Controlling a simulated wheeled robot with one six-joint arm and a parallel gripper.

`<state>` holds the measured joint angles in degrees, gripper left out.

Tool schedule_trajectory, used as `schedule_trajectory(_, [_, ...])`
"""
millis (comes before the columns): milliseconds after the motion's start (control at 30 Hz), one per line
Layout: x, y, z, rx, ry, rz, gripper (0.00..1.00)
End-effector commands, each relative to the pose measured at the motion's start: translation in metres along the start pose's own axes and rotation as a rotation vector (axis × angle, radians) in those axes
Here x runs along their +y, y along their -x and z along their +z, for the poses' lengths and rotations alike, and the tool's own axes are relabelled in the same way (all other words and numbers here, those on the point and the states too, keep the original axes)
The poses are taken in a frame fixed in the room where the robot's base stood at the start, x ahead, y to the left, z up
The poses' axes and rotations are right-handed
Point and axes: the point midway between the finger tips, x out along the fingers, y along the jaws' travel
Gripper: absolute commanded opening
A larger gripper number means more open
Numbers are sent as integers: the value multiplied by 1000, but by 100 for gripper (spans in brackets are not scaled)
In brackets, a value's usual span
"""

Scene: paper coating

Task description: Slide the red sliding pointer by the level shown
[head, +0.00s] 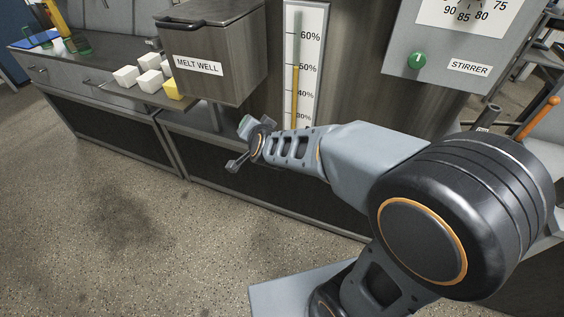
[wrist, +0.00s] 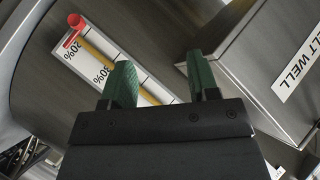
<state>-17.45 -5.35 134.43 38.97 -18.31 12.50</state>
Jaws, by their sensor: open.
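The red sliding pointer (wrist: 74,28) shows in the wrist view at upper left, at the edge of the level gauge close to its 20% label. In the head view my arm covers that lower part of the gauge (head: 317,60). The gauge's amber column reaches about the 50% mark there. My gripper (wrist: 160,72) is open and empty, its two green fingers apart. In the head view my gripper (head: 240,144) is in front of the bench, left of the gauge and below the melt well. It is apart from the pointer.
The melt well box (head: 215,60) stands left of the gauge and close to the right finger in the wrist view. The stirrer panel (head: 450,50) with a green knob (head: 416,60) is at right. Several white blocks (head: 126,76) and a yellow block (head: 172,90) sit on the bench.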

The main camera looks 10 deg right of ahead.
Motion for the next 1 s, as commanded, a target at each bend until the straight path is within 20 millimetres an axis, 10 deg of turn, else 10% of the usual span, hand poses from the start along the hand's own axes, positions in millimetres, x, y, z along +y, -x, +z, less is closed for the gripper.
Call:
schedule_trajectory(33, [26, -30, 30, 78, -62, 5, 55])
schedule_trajectory(200, [69, -70, 59, 376, -234, 48, 55])
schedule_trajectory(500, [122, -82, 96, 722, -333, 120, 55])
schedule_trajectory(1000, [148, -120, 61, 808, -342, 139, 55])
